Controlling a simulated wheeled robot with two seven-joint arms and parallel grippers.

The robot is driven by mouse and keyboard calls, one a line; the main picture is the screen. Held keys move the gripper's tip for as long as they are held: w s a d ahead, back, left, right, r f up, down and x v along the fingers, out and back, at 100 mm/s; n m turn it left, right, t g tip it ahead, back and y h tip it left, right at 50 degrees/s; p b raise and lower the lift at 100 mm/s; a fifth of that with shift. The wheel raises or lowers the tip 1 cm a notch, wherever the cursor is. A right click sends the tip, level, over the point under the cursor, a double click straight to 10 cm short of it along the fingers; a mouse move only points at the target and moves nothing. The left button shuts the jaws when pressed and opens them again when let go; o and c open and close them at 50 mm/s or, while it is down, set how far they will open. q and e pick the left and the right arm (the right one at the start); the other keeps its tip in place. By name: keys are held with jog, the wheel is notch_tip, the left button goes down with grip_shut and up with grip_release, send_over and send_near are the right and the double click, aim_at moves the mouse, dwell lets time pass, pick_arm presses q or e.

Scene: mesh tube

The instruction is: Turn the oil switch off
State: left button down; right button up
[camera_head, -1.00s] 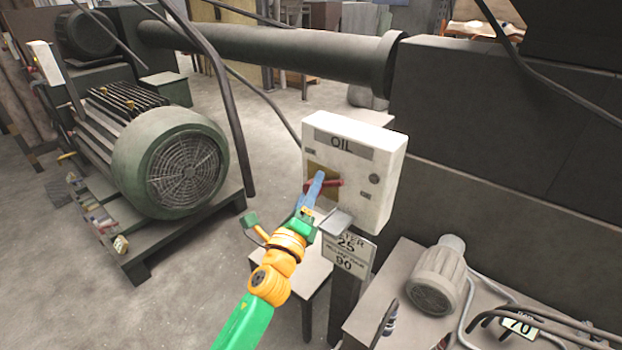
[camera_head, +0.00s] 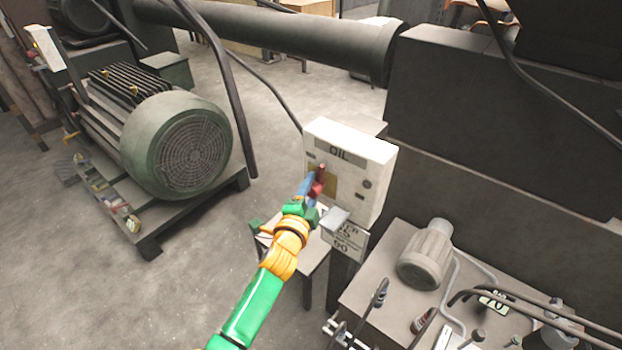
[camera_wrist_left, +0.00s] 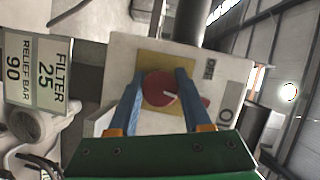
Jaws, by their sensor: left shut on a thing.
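The white oil switch box (camera_head: 372,175), labelled OIL, stands on a post in the middle of the head view. Its red knob (camera_head: 319,180) sits on a yellow plate (camera_head: 331,184). My left gripper (camera_head: 309,186) is at the front of the box, with its blue fingers on the knob. In the left wrist view the round red knob (camera_wrist_left: 160,88), with a white mark, lies between the two blue fingers, which are shut on it. The yellow plate is behind it. In the head view the fingers hide part of the knob. My right gripper is not in view.
A FILTER 25 / RELIEF BAR 90 sign (camera_head: 343,240) hangs below the box. A green motor (camera_head: 178,145) stands on the floor at left. A grey machine with a small motor (camera_head: 425,255) and pipes is at right. Open floor lies at front left.

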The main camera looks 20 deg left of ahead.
aim_at(310, 193)
pick_arm(q)
jog(key=shift+n+g+p, duration=0.3)
jog(key=shift+n+p, duration=0.4)
jog(key=shift+p, duration=0.15)
jog(key=shift+h, duration=0.3)
jog(key=shift+c, duration=1.7)
grip_release()
jog(key=s, duration=0.4)
jog(key=s+r, duration=0.1)
jog(key=s, duration=0.2)
jog(key=shift+r, duration=0.1)
